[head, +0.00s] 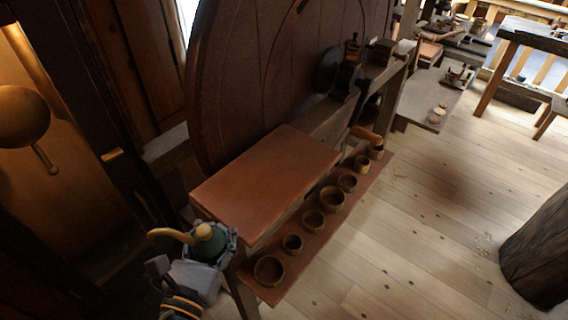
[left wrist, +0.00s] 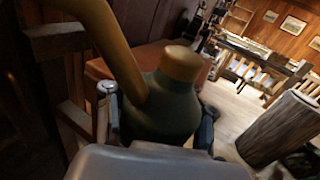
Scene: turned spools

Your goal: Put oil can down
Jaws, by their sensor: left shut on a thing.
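The oil can is a green vessel with a yellow cap and a curved yellow spout or handle. In the head view the oil can (head: 209,243) is at the lower left, in my left gripper (head: 222,243). The gripper is shut on its body, beside the near left corner of a reddish-brown bench top (head: 265,180). In the left wrist view the oil can (left wrist: 162,108) fills the middle, with fingers of my left gripper (left wrist: 158,125) on both sides. The can looks roughly upright; its underside is hidden. My right gripper is not in view.
A low shelf (head: 322,236) along the bench's right side holds several round wooden cups (head: 332,199). A large dark wooden disc (head: 255,80) stands behind the bench. The bench top is bare. A thick log (head: 540,250) stands at the right, with open plank floor (head: 430,210) between.

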